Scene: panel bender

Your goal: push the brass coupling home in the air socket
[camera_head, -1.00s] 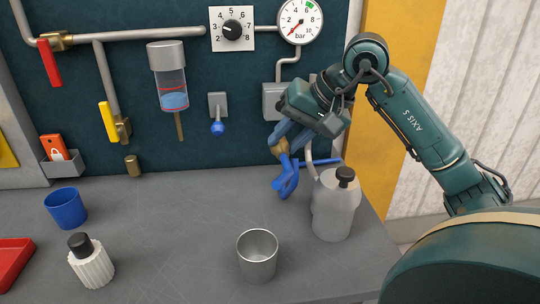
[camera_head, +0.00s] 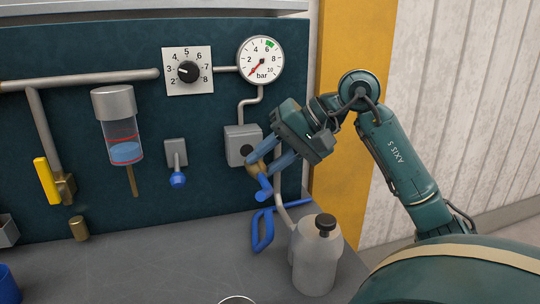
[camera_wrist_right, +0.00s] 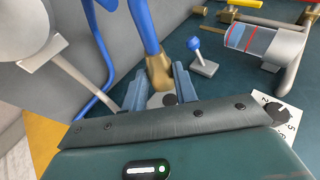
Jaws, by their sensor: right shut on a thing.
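The brass coupling (camera_head: 255,169) sits at the end of a blue hose (camera_head: 264,188). My right gripper (camera_head: 258,164) is shut on it, with both blue-grey fingers around it. In the right wrist view the coupling (camera_wrist_right: 158,78) shows between the fingers, with the hose (camera_wrist_right: 144,25) leading away from it. The air socket (camera_head: 242,134) is a grey box with a dark round hole on the teal panel. The coupling is just below and right of that hole in the head view. The wrist view shows part of the socket face (camera_wrist_right: 155,101); I cannot tell whether they touch. My left gripper is not in view.
A grey canister (camera_head: 315,262) with a black cap stands on the bench below the gripper. The blue hose loops beside it. A blue-knobbed lever (camera_head: 177,179) is on the panel left of the socket. A gauge (camera_head: 260,60) and dial (camera_head: 188,71) are above.

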